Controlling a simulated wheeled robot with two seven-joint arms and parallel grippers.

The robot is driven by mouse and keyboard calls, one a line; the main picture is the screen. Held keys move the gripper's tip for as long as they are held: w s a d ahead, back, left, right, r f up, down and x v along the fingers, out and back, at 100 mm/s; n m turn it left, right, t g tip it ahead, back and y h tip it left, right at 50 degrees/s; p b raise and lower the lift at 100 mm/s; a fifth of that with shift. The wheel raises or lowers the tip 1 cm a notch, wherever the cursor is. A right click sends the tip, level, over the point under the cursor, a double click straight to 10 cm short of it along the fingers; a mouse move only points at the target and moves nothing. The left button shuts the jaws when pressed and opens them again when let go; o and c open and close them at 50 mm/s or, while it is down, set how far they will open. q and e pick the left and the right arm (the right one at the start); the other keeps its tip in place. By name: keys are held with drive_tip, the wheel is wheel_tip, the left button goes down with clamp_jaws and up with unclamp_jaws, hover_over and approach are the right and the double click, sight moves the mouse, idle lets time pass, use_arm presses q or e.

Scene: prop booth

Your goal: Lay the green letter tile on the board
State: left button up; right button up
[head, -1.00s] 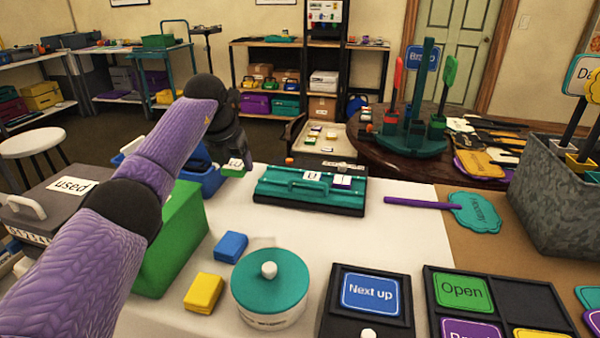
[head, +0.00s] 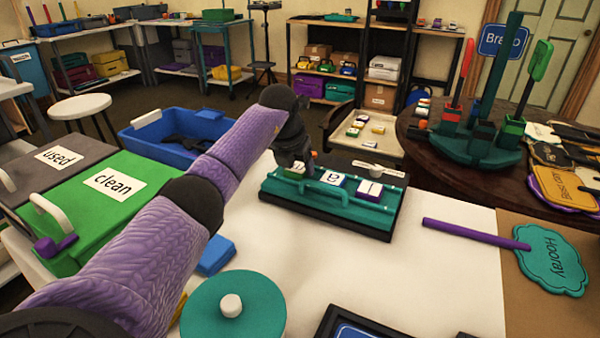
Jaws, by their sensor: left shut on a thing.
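The teal board (head: 281,192) with a dark base lies on the white table. Two white-topped letter tiles, one blue-sided (head: 333,179) and one purple-sided (head: 369,189), sit on it in a row. My left gripper (head: 298,165) is over the board's left end, shut on the green letter tile (head: 293,172), left of the other two. Whether the tile touches the board I cannot tell, and the gripper hides part of it. My right gripper is not in view.
A green box marked clean (head: 75,227), a blue bin (head: 165,151) and a teal-lidded pot (head: 262,300) stand around my left arm. A purple-handled Hooray sign (head: 550,258) lies to the right.

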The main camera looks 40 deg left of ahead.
use_arm(q)
drive_tip(key=shift+f, duration=0.15)
drive_tip(key=o, duration=1)
drive_tip(key=shift+f, duration=0.1)
drive_tip(key=shift+c, duration=0.2)
drive_tip(key=o, duration=0.3)
drive_tip(key=shift+o, duration=0.2)
drive_tip(key=p+v, duration=0.7)
drive_tip(key=v, duration=0.5)
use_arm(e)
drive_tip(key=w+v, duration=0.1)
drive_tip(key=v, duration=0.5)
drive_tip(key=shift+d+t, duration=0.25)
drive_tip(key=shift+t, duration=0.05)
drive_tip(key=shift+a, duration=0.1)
